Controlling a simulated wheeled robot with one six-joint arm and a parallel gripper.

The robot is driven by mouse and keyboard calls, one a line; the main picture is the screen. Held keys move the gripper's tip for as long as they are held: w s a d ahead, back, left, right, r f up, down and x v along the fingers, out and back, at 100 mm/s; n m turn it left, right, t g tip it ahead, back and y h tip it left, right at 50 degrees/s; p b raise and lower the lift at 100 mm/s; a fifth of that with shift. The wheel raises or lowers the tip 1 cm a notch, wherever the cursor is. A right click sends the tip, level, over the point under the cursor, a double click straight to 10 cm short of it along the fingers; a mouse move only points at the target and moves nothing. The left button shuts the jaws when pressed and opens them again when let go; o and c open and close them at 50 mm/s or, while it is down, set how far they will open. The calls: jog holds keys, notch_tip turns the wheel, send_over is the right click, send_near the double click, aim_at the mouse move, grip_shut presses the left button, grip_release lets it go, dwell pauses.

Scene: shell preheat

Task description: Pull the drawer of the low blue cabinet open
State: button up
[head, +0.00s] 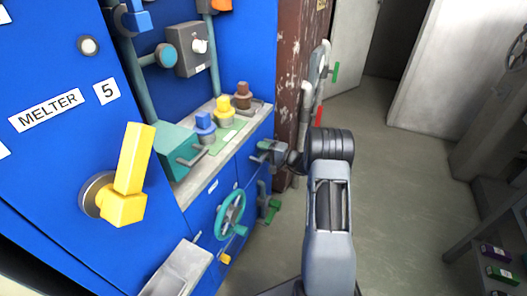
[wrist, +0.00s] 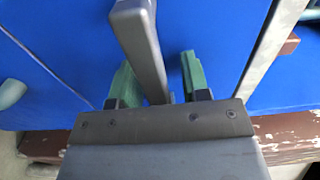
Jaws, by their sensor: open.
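The low blue cabinet (head: 203,212) stands at the middle left in the head view, under a pale worktop. My gripper (head: 264,152) is at its upper front, near the right end. In the wrist view my gripper (wrist: 160,80) is open, with one green finger on each side of a grey bar handle (wrist: 137,35). The bar lies between the fingers, closer to the left one; I cannot tell whether they touch. Behind it is a plain blue front (wrist: 215,35), apparently the drawer's. In the head view my gripper and wrist hide most of the handle and the drawer edges.
A teal handwheel (head: 230,214), a yellow knob (head: 225,259) and a green-handled lever (head: 270,208) project from the cabinet's front. A teal box (head: 174,148) and several colored knobbed items stand on the worktop. A rusty post (head: 300,60) is behind.

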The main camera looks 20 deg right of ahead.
grip_shut()
dwell(0.5)
